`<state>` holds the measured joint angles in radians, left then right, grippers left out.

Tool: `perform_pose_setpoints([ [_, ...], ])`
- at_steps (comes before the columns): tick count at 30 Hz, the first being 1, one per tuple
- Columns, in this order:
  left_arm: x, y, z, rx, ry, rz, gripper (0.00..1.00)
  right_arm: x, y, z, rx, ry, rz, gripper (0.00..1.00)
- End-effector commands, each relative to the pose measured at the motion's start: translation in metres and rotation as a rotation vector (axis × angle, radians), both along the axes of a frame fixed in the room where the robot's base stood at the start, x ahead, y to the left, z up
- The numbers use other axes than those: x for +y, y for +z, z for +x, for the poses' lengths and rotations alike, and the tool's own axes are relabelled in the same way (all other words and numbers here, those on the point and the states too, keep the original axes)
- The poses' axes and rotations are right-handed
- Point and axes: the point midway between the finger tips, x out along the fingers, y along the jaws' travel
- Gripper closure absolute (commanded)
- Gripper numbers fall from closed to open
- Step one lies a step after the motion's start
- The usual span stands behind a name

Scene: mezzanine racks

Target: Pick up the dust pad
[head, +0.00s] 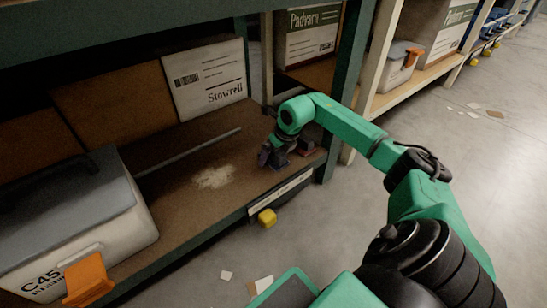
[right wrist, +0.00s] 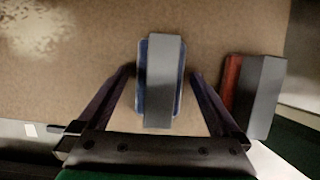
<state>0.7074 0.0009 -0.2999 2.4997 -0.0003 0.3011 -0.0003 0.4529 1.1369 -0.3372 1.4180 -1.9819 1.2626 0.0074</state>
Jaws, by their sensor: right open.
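A blue pad with a grey block or strap along its top (right wrist: 162,85) lies on the brown shelf board; I take it as the dust pad. In the right wrist view it sits between the two dark fingers of my right gripper (right wrist: 161,75), with a gap on each side. In the head view the right gripper (head: 273,156) is low over the shelf's front right end, and the pad (head: 281,161) is partly hidden by it. The right gripper is open and holds nothing. My left gripper is out of view.
A red and grey block (right wrist: 257,95) lies close right of the gripper. A pale dusty patch (head: 213,177) and a long rod (head: 190,151) are on the shelf, left of it. A lidded bin (head: 130,225) stands front left; a Stowrell box (head: 207,77) stands behind.

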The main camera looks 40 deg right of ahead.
Motion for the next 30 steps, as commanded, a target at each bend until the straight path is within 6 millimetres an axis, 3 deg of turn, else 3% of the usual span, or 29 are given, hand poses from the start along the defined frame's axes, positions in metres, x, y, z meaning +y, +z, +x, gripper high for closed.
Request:
perform_pose_setpoints([
  [5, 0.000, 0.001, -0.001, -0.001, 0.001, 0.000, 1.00, 0.000, 0.000, 0.001, 0.000, 0.000, -0.001, 0.00],
  [6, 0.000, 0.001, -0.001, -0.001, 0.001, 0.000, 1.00, 0.000, 0.000, 0.001, 0.000, 0.000, -0.001, 0.04],
  [12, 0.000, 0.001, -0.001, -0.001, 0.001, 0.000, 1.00, 0.000, 0.000, 0.001, -0.001, 0.000, 0.000, 0.80],
  [19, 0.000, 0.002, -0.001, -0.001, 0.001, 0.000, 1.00, 0.000, 0.002, 0.001, -0.001, 0.000, 0.000, 0.82],
  [22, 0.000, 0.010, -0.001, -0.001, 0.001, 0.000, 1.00, 0.000, 0.012, 0.001, -0.002, 0.001, -0.001, 0.82],
  [30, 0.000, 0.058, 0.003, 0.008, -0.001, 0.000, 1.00, 0.000, 0.082, 0.001, -0.004, 0.001, -0.002, 0.82],
])
